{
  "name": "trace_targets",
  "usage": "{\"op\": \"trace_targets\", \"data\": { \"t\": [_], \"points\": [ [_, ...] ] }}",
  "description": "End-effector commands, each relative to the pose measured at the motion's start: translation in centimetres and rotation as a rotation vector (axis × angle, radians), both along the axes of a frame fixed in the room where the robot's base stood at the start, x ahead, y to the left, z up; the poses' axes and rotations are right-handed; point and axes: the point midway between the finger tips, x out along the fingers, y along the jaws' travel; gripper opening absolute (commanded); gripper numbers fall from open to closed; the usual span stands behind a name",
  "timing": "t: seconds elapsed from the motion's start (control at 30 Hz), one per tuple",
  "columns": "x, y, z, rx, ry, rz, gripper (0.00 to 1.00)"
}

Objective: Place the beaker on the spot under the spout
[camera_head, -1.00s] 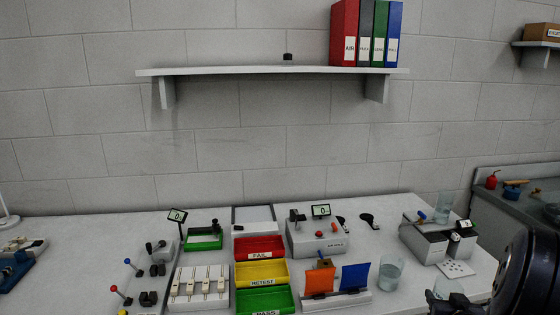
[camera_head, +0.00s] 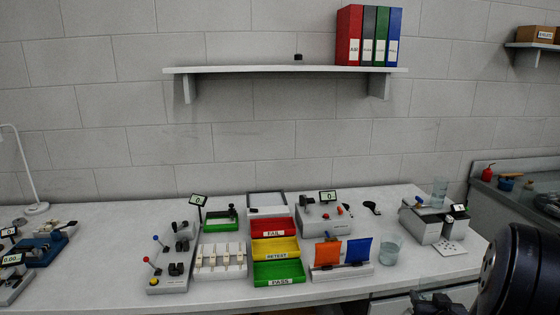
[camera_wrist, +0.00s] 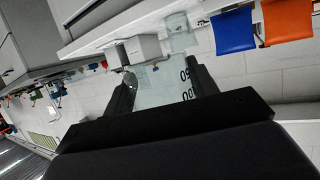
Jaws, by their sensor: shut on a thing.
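My gripper (camera_head: 436,307) is low at the bottom right of the head view, partly cut off by the frame. In the wrist view my gripper (camera_wrist: 160,92) is shut on a clear glass beaker (camera_wrist: 158,84) with dark printed markings. The beaker is in front of the bench, apart from the dispenser. The grey dispenser (camera_head: 424,229) stands at the bench's right end, with a clear vessel on top and a small display. A pale dotted plate (camera_head: 449,248) lies at its front. The spout itself is too small to make out.
A second clear beaker (camera_head: 390,249) stands on the bench (camera_head: 345,289), left of the dispenser and beside the blue flag (camera_head: 359,250) and orange flag (camera_head: 328,254). Red, yellow and green trays (camera_head: 277,272) are further left. A sink counter (camera_head: 520,208) is at the far right.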

Motion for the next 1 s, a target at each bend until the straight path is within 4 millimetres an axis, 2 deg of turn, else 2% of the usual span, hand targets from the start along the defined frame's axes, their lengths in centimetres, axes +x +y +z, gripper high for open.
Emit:
{"op": "trace_targets", "data": {
  "t": [0.27,0.5,0.7,0.83,1.0],
  "points": [
    [2.2,5.6,-1.8,0.002,0.002,0.072,0.33],
    [3.7,13.7,-4.5,0.002,0.007,0.158,0.33],
    [3.5,20.1,-6.8,0.000,0.008,0.217,0.33],
    [2.9,23.0,-7.9,-0.001,0.006,0.241,0.33],
    [2.4,24.9,-8.7,-0.001,0.003,0.256,0.33]
  ]
}}
